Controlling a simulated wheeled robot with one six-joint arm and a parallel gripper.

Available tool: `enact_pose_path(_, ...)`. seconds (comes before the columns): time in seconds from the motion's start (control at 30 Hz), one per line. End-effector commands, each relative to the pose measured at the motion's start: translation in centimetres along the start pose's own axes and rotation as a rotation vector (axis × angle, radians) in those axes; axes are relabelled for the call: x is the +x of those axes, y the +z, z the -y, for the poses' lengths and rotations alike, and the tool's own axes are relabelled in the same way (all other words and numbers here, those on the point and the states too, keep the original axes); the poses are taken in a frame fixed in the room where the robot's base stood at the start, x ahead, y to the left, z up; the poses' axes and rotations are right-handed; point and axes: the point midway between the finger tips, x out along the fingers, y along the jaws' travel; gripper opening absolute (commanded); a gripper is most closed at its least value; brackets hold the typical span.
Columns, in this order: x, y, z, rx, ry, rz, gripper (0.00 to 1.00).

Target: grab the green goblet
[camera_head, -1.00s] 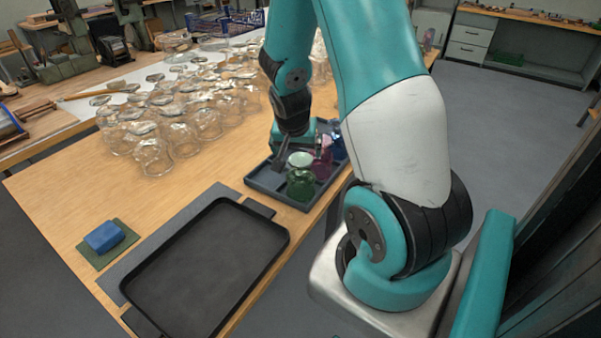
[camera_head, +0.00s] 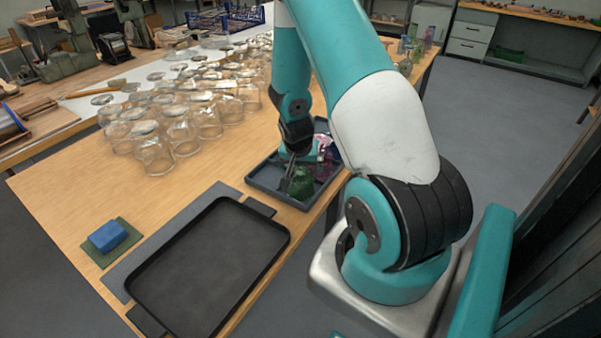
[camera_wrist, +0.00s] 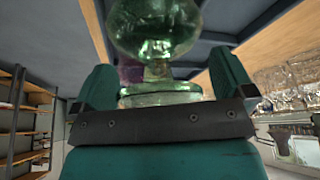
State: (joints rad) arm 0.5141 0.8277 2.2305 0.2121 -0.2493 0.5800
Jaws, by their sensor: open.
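The green goblet (camera_head: 300,184) stands upside down in a dark shallow tray (camera_head: 268,184) at the table's right edge. In the wrist view the green goblet (camera_wrist: 158,28) has its bowl at the top of the picture and its foot close to my gripper's palm. My gripper (camera_head: 293,164) is over the goblet in the head view and hides part of it. In the wrist view my gripper (camera_wrist: 163,80) is open, with one finger on each side of the stem and foot. I cannot tell whether either finger touches the glass.
A pink-purple glass (camera_head: 325,168) stands close behind the green goblet in the same tray. Many clear glasses (camera_head: 183,137) crowd the table to the left.

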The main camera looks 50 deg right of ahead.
Motion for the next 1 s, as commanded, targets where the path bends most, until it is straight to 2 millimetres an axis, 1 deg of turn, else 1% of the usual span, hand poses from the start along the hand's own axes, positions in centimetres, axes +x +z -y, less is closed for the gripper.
enact_pose_path(0.03, 0.0, 0.0, 0.0, 0.000, 0.000, 0.000, 1.00)
enact_pose_path(0.07, 0.0, 0.0, 0.0, 0.000, 0.000, 0.000, 0.93)
enact_pose_path(0.1, 0.0, 0.0, 0.0, 0.000, 0.000, 0.001, 0.84)
enact_pose_path(0.17, 0.0, 0.0, 0.0, 0.000, 0.000, 0.001, 0.70)
enact_pose_path(0.2, 0.0, 0.0, 0.0, 0.000, 0.000, 0.001, 0.61)
enact_pose_path(0.27, 0.0, 0.0, 0.0, 0.000, 0.000, 0.001, 0.47)
enact_pose_path(0.3, 0.0, 0.0, 0.0, 0.000, 0.000, 0.001, 0.38)
enact_pose_path(0.57, -0.1, -0.1, 0.0, 0.000, 0.000, 0.000, 0.38)
enact_pose_path(0.73, -1.0, -0.5, 0.1, 0.001, -0.001, -0.003, 0.38)
enact_pose_path(0.87, -2.7, -1.2, 0.1, 0.001, -0.002, -0.005, 0.38)
enact_pose_path(0.97, -4.8, -2.1, 0.1, 0.001, -0.004, -0.008, 0.38)
enact_pose_path(1.0, -5.8, -2.5, 0.1, 0.002, -0.004, -0.008, 0.38)
